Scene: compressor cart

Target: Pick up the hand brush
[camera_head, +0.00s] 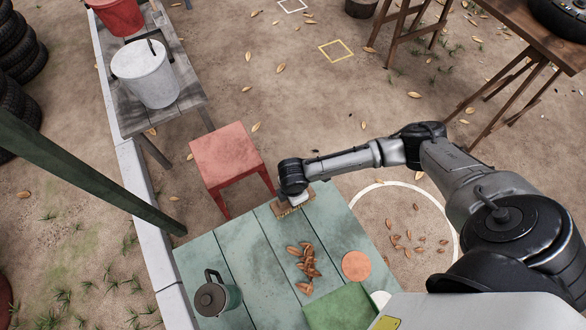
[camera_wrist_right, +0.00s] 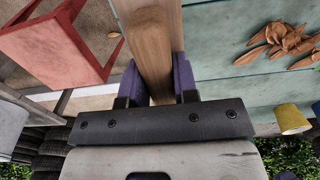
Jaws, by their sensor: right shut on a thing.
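The hand brush (camera_head: 285,210) is a wooden block at the far edge of the green table, partly hidden under my right gripper (camera_head: 298,196). In the right wrist view, the brush's long wooden body (camera_wrist_right: 153,40) runs between the two purple-padded fingers of the right gripper (camera_wrist_right: 158,78). The fingers press on both its sides, so the gripper is shut on it. I cannot tell whether the brush touches the table or hangs just above it. My left gripper is not in view.
The green table (camera_head: 228,240) bears a pile of dry leaves (camera_head: 306,264), a dark green jug (camera_head: 216,294), an orange disc (camera_head: 356,266) and a green mat (camera_head: 340,308). A red stool (camera_head: 226,156) stands just beyond. A bench (camera_head: 190,97) holds a white bucket (camera_head: 146,74).

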